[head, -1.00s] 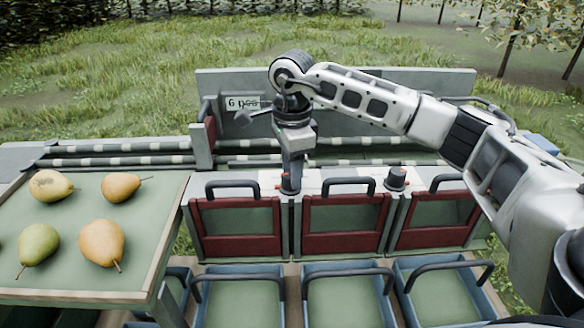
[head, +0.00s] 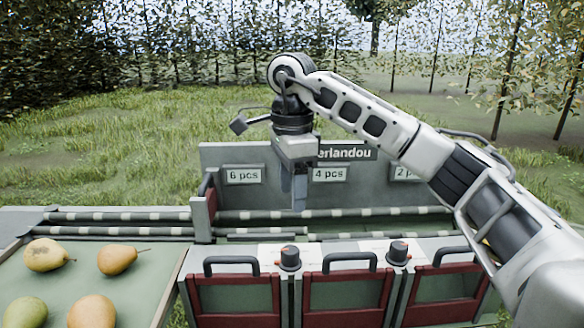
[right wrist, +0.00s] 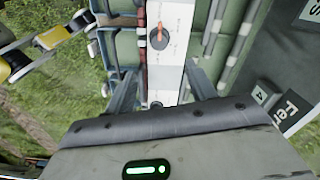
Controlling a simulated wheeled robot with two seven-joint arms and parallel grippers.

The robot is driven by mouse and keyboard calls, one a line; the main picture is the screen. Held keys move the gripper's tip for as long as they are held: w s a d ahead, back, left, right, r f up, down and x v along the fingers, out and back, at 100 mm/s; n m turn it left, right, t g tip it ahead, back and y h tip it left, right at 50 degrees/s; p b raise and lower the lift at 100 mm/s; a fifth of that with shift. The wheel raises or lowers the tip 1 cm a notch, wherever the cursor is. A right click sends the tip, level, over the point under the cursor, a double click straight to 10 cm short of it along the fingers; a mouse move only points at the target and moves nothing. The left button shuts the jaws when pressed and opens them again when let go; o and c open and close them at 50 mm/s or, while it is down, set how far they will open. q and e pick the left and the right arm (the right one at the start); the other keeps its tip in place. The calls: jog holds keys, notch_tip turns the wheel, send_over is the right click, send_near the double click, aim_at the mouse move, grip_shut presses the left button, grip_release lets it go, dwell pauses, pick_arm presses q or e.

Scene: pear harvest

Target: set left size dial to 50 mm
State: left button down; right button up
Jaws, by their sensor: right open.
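The left size dial (head: 290,258) is a dark knob with orange marks on the white strip above the red-framed gates. Its setting is too small to read. A similar right dial (head: 397,252) stands further right on the strip. My right gripper (head: 299,203) points down, raised above and behind the left dial, apart from it. In the right wrist view its two fingers (right wrist: 163,80) are spread with nothing between them. An orange-marked dial (right wrist: 158,38) shows on the white strip beyond them. My left gripper is not in view.
A tray (head: 150,300) with several pears stands at the left. Behind the strip lie striped rollers (head: 120,217) and a back panel (head: 380,195) with signs. Handles (head: 232,262) stick up above the gates. The space directly above the dials is open.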

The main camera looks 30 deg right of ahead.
jog(key=shift+r+p, duration=0.4)
jog(key=shift+r, duration=1.4)
